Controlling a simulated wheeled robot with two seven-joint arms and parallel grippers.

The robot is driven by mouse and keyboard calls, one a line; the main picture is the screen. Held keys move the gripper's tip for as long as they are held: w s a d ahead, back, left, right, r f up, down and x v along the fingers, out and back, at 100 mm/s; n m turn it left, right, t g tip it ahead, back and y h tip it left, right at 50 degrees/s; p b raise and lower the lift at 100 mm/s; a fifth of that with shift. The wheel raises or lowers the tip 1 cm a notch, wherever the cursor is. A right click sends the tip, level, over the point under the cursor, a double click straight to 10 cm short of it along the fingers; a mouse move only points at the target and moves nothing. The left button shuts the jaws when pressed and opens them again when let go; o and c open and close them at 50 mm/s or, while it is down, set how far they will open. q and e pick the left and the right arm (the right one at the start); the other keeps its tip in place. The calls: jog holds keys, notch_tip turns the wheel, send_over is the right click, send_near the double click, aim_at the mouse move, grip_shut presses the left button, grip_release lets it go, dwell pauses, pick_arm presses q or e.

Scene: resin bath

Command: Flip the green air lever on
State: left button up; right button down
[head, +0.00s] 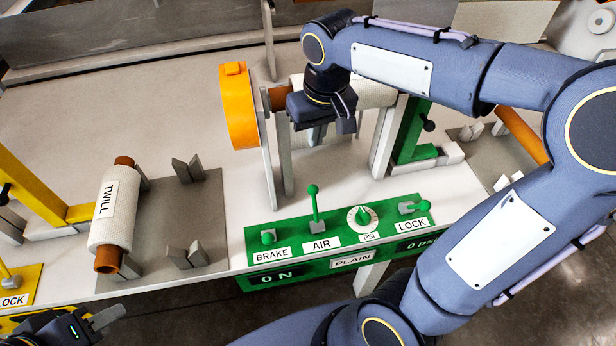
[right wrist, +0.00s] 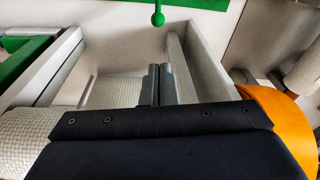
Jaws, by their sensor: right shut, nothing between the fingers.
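The green air lever (head: 315,205) stands nearly upright from its grey base above the AIR label on the green panel (head: 285,220). Its ball knob (right wrist: 157,19) also shows at the top of the right wrist view. My right gripper (head: 318,136) is behind the panel in the head view, over the white roll between the grey plates, apart from the lever. In the right wrist view its two fingers (right wrist: 158,85) are together with nothing between them. My left gripper (head: 105,318) is at the bottom left corner, partly cut off; its jaw opening is unclear.
The panel also has a BRAKE lever (head: 268,237), a PSI dial (head: 362,217) and a LOCK lever (head: 413,207). Displays read ON, PLAIN and 0 psi. An orange disc (head: 238,107) stands left of the right gripper. A TWILL roll (head: 116,208) lies at left.

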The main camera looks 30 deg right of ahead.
jog(key=b, duration=0.1)
send_near(315, 206)
jog(key=w+f, duration=0.5)
jog(key=w, duration=0.1)
pick_arm(q)
jog(key=shift+f, duration=0.6)
pick_arm(e)
jog(key=shift+w+d+f, duration=0.1)
jog(key=shift+w+d, duration=0.05)
jog(key=shift+d, duration=0.05)
